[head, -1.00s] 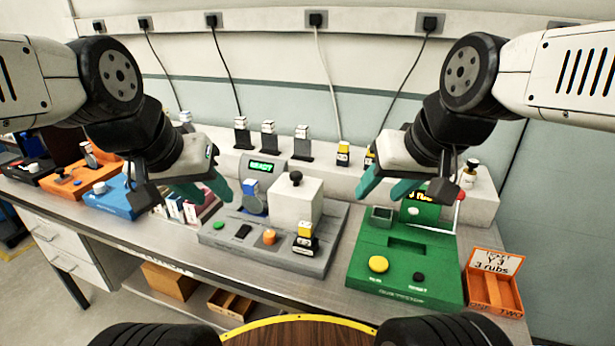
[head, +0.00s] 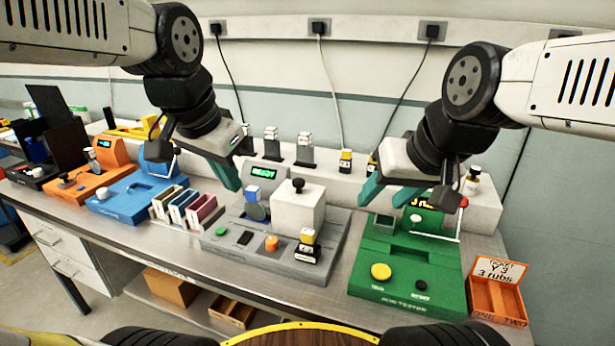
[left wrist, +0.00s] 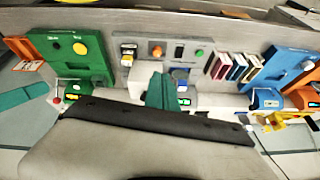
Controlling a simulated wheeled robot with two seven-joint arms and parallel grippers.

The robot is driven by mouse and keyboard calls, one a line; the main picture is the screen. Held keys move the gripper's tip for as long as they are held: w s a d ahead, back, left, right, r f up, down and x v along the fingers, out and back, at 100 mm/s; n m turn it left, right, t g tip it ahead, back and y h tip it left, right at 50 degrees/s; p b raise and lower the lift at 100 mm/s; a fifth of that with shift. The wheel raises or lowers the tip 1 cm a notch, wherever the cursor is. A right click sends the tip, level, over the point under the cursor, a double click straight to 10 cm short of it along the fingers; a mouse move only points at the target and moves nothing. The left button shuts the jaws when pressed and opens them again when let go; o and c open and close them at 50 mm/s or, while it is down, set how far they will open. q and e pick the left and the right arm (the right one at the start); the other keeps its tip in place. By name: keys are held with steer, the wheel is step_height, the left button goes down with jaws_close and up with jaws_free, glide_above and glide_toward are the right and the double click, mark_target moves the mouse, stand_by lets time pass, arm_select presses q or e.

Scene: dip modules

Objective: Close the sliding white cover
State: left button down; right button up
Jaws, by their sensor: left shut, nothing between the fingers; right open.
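The white cover (head: 297,207) is a white block with a black knob (head: 298,186) on top. It sits on the grey machine (head: 290,262), towards its right half. A round blue-topped part (head: 254,205) stands on the machine just left of the cover, in the open. A small green display (head: 263,173) is lit behind it. My left gripper (head: 238,187) is shut and empty, above and behind the machine, left of the cover and apart from it. In the left wrist view its green fingers (left wrist: 160,92) show together. My right gripper (head: 372,200) is open above the green machine's back left.
The green machine (head: 405,270) stands to the right, with an orange tray (head: 497,296) beyond it. Coloured bins (head: 185,208) and a blue machine (head: 125,200) stand to the left. A small yellow-and-black module (head: 307,243) sits in front of the cover.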

arm_select(q)
steer(key=w+d+m+g+y, duration=0.1)
steer(key=w+d+m+y, duration=0.2)
steer(key=w+d+m, duration=0.55)
steer(key=w+d+m+g+y, duration=0.15)
steer(key=w+d+m, duration=0.25)
steer(key=d+m, duration=0.8)
steer(key=n, duration=0.1)
glide_above(305, 194)
steer(key=s+d, duration=0.2)
steer(key=d, duration=0.1)
steer(key=shift+t+y, duration=0.25)
step_height(305, 194, down, 10)
steer(key=shift+f, duration=0.1)
steer(key=shift+w+a, duration=0.4)
steer(key=shift+a, duration=0.2)
steer(key=shift+a, duration=0.1)
